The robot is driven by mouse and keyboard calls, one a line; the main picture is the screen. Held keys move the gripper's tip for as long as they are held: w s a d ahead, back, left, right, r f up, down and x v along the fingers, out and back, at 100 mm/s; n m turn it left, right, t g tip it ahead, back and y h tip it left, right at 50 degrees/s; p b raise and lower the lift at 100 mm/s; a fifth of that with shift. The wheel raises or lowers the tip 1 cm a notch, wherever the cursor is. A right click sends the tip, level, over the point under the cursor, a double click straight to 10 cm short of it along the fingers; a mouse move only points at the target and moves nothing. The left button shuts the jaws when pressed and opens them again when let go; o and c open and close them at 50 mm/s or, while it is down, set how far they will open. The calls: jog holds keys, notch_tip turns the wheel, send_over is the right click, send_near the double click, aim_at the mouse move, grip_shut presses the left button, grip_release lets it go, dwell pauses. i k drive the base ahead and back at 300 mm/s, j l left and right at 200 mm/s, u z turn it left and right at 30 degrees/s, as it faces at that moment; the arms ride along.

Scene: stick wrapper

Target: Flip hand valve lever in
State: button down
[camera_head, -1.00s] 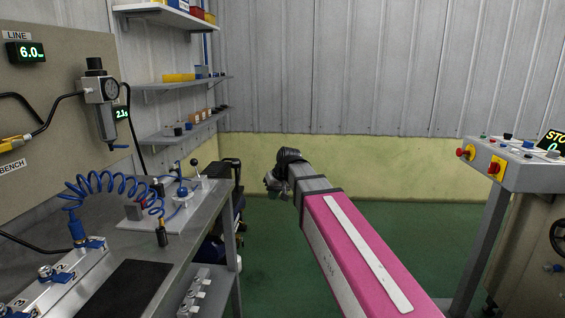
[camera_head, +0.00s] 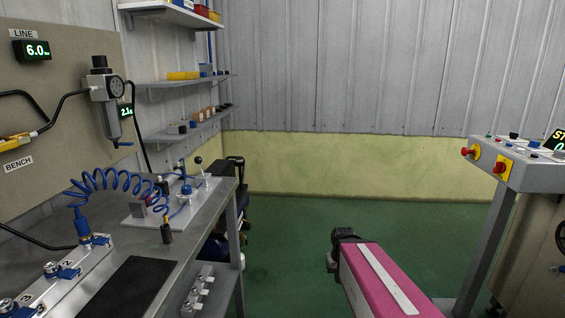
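A small upright lever with a dark ball knob (camera_head: 198,160) stands on a white plate (camera_head: 140,217) at the far end of the steel bench. I take it for the hand valve lever. Blue tubing and small fittings sit beside it on the plate. The lever is small in view, so its exact tilt is hard to tell. My gripper end (camera_head: 334,256) is dark and sits over the green floor, well right of the bench and apart from the lever. Its fingers cannot be made out, and I see nothing held.
The steel bench (camera_head: 205,222) carries a coiled blue hose (camera_head: 112,176), a black mat (camera_head: 128,288) and a manifold with blue valves. A regulator (camera_head: 106,90) hangs on the left panel. A control console (camera_head: 540,172) stands at right. The floor between is open.

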aim_at(198, 160)
jog(key=u, duration=1.55)
